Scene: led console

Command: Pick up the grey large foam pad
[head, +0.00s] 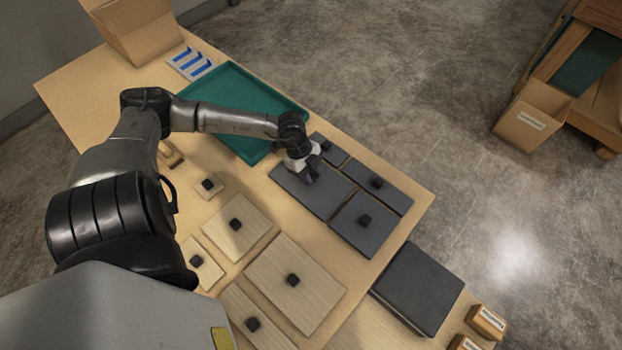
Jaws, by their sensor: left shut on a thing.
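The grey large foam pad (325,198) is the biggest of the dark grey pads near the right edge of the wooden table, in the head view. My left gripper (309,177) comes down over the middle of it and is shut on it; the fingers hide the grip spot. The pad looks flat and level with its neighbours; I cannot tell whether it touches the table. My right gripper is not in view.
Smaller dark grey pads with black knobs (365,222) (378,183) lie close beside it. Pale wooden panels (310,262) with knobs lie nearer. A green tray (225,92) sits behind, with a cardboard box (140,35) at the far left. A dark slab (420,288) lies past the table edge.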

